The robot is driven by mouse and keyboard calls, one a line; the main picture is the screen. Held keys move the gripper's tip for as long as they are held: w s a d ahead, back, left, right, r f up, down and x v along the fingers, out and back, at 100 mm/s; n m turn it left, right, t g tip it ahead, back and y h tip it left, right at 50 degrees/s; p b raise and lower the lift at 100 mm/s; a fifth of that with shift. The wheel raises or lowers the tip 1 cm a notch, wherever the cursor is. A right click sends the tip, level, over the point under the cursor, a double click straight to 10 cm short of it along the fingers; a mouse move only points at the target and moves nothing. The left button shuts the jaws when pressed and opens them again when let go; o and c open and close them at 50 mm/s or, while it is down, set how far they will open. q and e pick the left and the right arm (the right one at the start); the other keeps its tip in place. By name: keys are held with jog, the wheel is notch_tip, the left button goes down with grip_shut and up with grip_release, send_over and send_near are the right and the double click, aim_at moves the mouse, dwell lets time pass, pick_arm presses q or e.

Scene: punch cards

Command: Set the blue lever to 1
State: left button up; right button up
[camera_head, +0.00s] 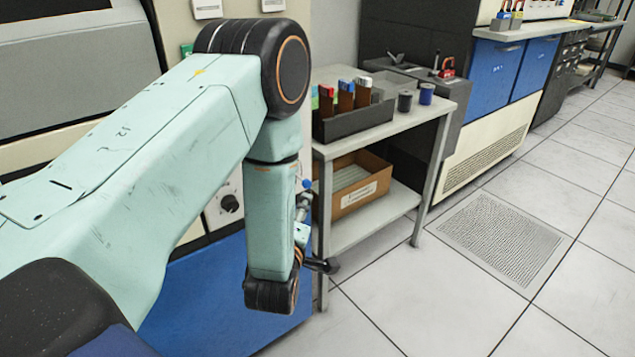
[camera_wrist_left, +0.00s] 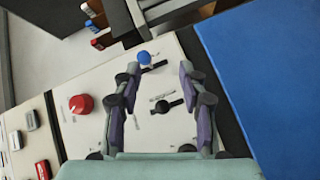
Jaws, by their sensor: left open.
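The blue lever shows as a round blue knob (camera_wrist_left: 144,57) in the left wrist view, beside a dark slot on a pale control panel (camera_wrist_left: 90,135). The knob lies just beyond the fingertips of my left gripper (camera_wrist_left: 158,72), nearer the left finger, with no clear contact. The gripper is open and empty. In the head view the blue knob (camera_head: 307,184) peeks out right of my left forearm, which hides most of the gripper and panel. The lever's markings are too small to read. My right gripper is not in view.
A grey cart (camera_head: 420,120) with a card tray (camera_head: 352,122) and a cardboard box (camera_head: 365,195) stands close to the right. The tiled floor is clear farther right.

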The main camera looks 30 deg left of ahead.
aim_at(307, 186)
pick_arm(q)
jog(key=w, duration=0.2)
jog(key=w+a+r+n+b, duration=0.1)
jog(key=w, duration=0.1)
jog(key=w+a+n, duration=0.1)
jog(key=w, duration=0.1)
jog(key=shift+w+a+r+t+y, duration=0.15)
jog(key=shift+w+a+t+y, duration=0.05)
jog(key=shift+t+y, duration=0.2)
jog(key=shift+w+a+b, duration=0.25)
jog(key=shift+w+b, duration=0.1)
jog(key=shift+w, duration=0.35)
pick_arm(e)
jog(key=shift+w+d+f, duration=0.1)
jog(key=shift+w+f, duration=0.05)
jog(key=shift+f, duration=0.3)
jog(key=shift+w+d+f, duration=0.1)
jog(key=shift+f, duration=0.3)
pick_arm(q)
jog(key=shift+c, duration=0.4)
grip_shut()
